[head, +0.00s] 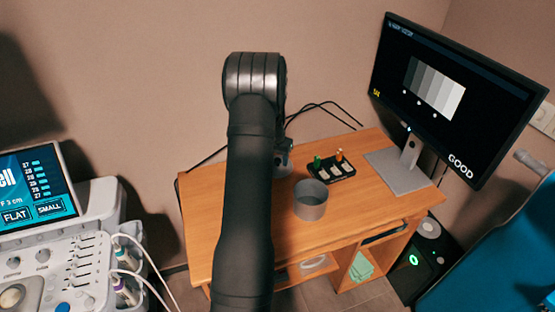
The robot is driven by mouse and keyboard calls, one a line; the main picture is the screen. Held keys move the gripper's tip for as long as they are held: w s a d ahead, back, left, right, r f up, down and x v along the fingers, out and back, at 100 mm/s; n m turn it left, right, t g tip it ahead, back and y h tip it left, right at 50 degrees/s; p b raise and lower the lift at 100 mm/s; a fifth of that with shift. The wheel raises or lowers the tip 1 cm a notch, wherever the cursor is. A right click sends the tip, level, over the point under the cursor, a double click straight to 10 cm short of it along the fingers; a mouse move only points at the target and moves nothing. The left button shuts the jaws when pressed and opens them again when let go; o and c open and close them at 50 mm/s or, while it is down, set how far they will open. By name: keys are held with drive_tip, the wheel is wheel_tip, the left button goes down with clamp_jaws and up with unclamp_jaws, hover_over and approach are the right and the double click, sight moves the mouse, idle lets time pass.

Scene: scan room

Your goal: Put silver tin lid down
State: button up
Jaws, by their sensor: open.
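A grey, round, open-topped tin (311,206) stands upright on the wooden desk. I cannot make out a separate silver lid; it may be hidden behind my arm. My gripper (284,158) points down over the back of the desk, to the left of the tin and apart from it. My own arm covers most of it, so only a small grey part of its right side shows. It is open. What lies directly under it is hidden.
A black tray (331,174) with small bottles sits behind the tin. A monitor (440,90) on a grey stand (400,176) fills the desk's right end. Cables run behind. Bare desk (350,209) lies right of the tin. An ultrasound console (70,262) stands at left, a blue chair (500,265) at right.

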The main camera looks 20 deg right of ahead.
wheel_tip(320, 180, up, 12)
drive_tip(key=s+a, duration=0.1)
drive_tip(key=shift+s+f, duration=0.15)
drive_tip(key=shift+f, duration=0.05)
drive_tip(key=shift+a, duration=0.1)
drive_tip(key=f, duration=0.4)
drive_tip(key=d+f, duration=0.1)
drive_tip(key=f, duration=0.3)
drive_tip(key=w+f, duration=0.1)
drive_tip(key=f, duration=0.3)
drive_tip(key=shift+w+d+f, duration=0.1)
drive_tip(key=shift+d+f, duration=0.05)
drive_tip(key=shift+f, duration=0.05)
wheel_tip(320, 180, up, 3)
drive_tip(key=shift+f, duration=0.1)
drive_tip(key=shift+r, duration=0.8)
